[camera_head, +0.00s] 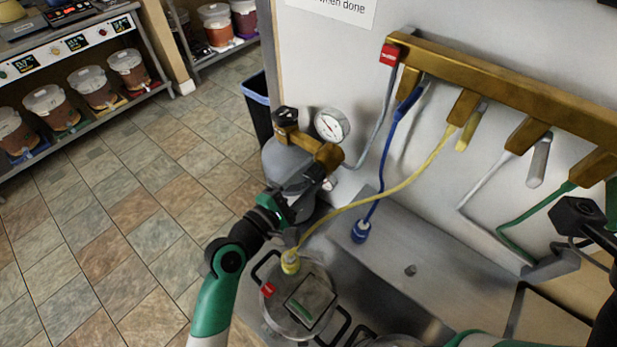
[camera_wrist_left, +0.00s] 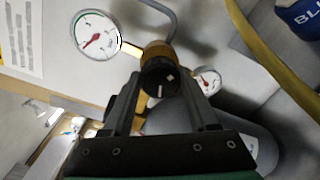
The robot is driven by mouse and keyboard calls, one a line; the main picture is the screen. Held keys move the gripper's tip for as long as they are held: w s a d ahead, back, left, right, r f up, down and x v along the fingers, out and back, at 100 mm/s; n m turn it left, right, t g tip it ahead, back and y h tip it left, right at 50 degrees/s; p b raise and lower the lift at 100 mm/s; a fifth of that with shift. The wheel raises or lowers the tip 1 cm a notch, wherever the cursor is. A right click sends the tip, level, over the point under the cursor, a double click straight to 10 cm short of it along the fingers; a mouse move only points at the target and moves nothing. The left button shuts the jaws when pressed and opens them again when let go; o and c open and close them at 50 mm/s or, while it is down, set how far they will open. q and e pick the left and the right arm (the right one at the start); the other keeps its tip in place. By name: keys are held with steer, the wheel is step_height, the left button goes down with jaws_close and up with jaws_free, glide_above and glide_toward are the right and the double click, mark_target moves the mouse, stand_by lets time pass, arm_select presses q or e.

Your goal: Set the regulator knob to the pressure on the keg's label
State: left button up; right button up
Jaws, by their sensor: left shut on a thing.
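The regulator's black knob (camera_wrist_left: 160,80), with a white mark on its face, sits on a brass body between my left gripper's fingers (camera_wrist_left: 163,95) in the left wrist view. The fingers are closed on it. In the head view my left gripper (camera_head: 312,178) is at the brass regulator (camera_head: 326,156), and hides the knob. A round dial gauge (camera_head: 331,124) stands above; its red needle shows in the left wrist view (camera_wrist_left: 95,33), its figures too small to read. The keg (camera_head: 292,322) has a dark panel and a red tag (camera_head: 268,289); I cannot read a pressure there.
A grey gas cylinder (camera_head: 280,158) stands behind the regulator. A yellow hose (camera_head: 375,195) runs to the keg; a blue hose (camera_head: 376,205) hangs beside it. A brass rail (camera_head: 510,82) crosses the wall. My right arm shows partly at the right edge, its fingers unclear.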

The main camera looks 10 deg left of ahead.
arm_select(q)
steer(key=shift+m, duration=1.1)
steer(key=o, duration=1.4)
steer(key=shift+c, duration=0.2)
steer(key=shift+s, duration=0.1)
steer(key=v, duration=1.1)
steer(key=shift+s, duration=0.25)
steer(key=shift+a, duration=0.1)
